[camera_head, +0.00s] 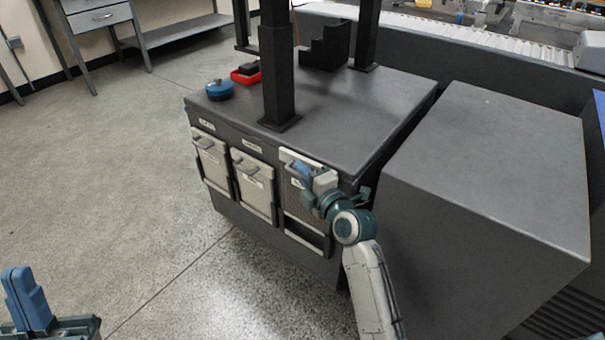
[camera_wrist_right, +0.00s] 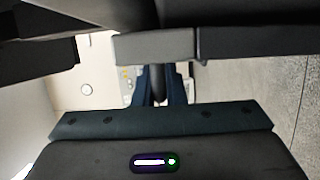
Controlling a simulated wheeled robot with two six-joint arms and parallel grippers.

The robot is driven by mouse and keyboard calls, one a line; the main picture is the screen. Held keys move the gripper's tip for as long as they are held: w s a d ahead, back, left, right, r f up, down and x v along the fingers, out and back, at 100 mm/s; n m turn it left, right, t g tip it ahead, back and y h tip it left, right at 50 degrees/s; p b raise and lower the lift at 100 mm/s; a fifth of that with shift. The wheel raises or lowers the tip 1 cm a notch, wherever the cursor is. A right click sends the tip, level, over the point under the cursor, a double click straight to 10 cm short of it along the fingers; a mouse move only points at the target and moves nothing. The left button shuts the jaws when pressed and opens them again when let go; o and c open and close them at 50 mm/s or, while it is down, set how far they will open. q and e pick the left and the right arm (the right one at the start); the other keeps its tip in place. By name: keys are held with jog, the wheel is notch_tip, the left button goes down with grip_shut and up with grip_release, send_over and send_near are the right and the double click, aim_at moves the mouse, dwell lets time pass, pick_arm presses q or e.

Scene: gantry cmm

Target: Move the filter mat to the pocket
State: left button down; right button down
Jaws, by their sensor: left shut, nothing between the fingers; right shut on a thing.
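The filter mat (camera_head: 294,201) is a grey meshed panel with a pale top edge, upright at the right end of the cabinet front. My right gripper (camera_head: 304,172) is shut on it near its top. In the right wrist view the blue fingers (camera_wrist_right: 160,88) close around a dark piece below a grey bar. The pocket (camera_head: 308,238) shows as a dark-edged frame low on the cabinet front, below the mat. I cannot tell how far the mat sits inside it. My left gripper (camera_head: 25,295) is shut and empty at the lower left, far from the cabinet.
Two pale panels with handles, one at the left (camera_head: 211,160) and one in the middle (camera_head: 253,187), hang on the same front. A blue round object (camera_head: 219,89) and a red tray (camera_head: 245,75) stand on top near dark columns. A large grey block (camera_head: 490,170) stands close on the right.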

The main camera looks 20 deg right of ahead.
dwell(0.6)
jog(key=shift+f+b, duration=0.2)
jog(key=shift+b, duration=0.1)
jog(key=shift+f+b, duration=0.55)
jog(key=shift+b, duration=0.1)
jog(key=shift+f+b, duration=0.9)
jog(key=shift+b, duration=0.15)
jog(key=shift+f+b, duration=0.15)
jog(key=shift+b, duration=0.15)
jog(key=shift+f+b, duration=1.15)
jog(key=shift+f, duration=0.1)
